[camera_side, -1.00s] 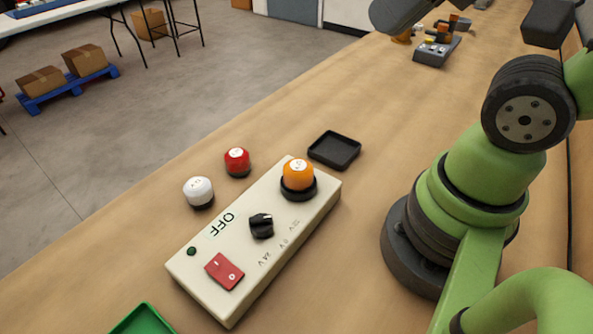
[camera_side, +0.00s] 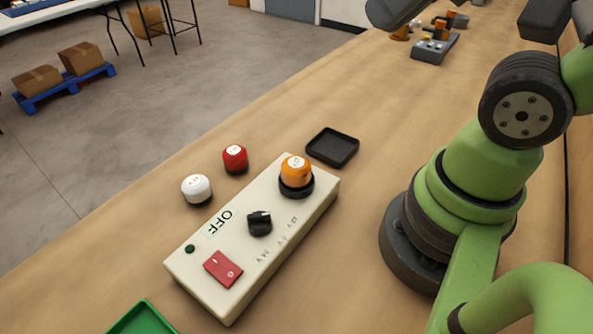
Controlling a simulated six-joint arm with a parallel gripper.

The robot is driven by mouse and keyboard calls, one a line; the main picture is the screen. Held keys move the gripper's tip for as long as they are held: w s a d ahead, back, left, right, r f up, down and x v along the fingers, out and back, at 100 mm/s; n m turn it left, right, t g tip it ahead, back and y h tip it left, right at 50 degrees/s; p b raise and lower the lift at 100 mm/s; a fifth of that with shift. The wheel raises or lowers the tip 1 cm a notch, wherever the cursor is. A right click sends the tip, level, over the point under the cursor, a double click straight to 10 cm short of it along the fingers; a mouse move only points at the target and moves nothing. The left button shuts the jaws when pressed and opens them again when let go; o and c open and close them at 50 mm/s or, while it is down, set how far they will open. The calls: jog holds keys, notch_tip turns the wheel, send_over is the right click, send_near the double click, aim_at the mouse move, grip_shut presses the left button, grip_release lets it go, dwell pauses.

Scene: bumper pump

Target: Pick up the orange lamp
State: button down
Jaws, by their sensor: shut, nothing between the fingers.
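The orange lamp (camera_side: 296,171) has a rounded orange cap with a pale marked top. It sits in a black ring (camera_side: 296,189) at the far end of a cream control box (camera_side: 193,280). No gripper is near it in this view. My gripper's fingers do not show; only dark grey and green parts of my arm are at the top and right. The box also carries a black knob (camera_side: 259,223), a red rocker switch (camera_side: 223,269), a small dark green indicator (camera_side: 190,249) and the printed word OFF.
A white lamp (camera_side: 196,188) and a red lamp (camera_side: 235,158) stand on the wooden table left of the box. An empty black tray (camera_side: 332,147) lies just behind it. A green tray (camera_side: 143,320) is cut off at the bottom. A grey device (camera_side: 435,49) stands far back.

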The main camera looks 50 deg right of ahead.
jog(key=shift+c, duration=1.6)
grip_release()
jog(key=n+g+h, duration=0.2)
jog(key=n+g, duration=0.5)
jog(key=n, duration=0.4)
send_over(293, 162)
notch_tip(293, 162, down, 14)
jog(key=shift+s+f, duration=0.1)
jog(key=shift+s, duration=0.05)
jog(key=shift+a+f, duration=0.1)
jog(key=shift+f, duration=5.3)
